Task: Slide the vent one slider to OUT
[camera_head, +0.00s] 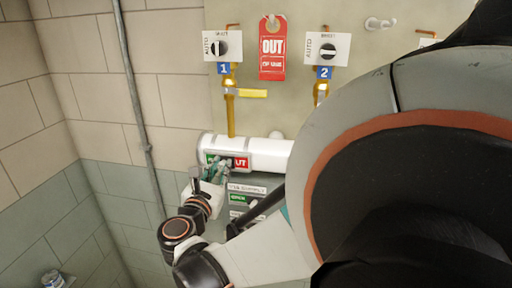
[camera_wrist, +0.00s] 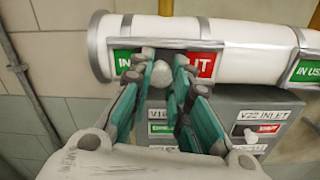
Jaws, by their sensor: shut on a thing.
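The vent one slider is a small pale knob (camera_wrist: 160,73) in the window of a white horizontal pipe (camera_wrist: 160,29). The window has a green label (camera_wrist: 122,60) at its left end and a red OUT label (camera_wrist: 206,66) at its right. The knob is between the teal fingers of my gripper (camera_wrist: 162,66), which is shut on it; the fingers hide parts of both labels and the middle of the window. In the head view my gripper (camera_head: 213,167) is at the pipe's left part, under the blue plate 1 (camera_head: 223,69); the knob is hidden there.
A second window (camera_wrist: 306,69) with a green label sits farther right on the pipe. A grey panel (camera_wrist: 227,106) with labelled switches, including V22 INLET, is just below. Above are a yellow-handled valve (camera_head: 251,93), two dials and a red OUT tag (camera_head: 272,50).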

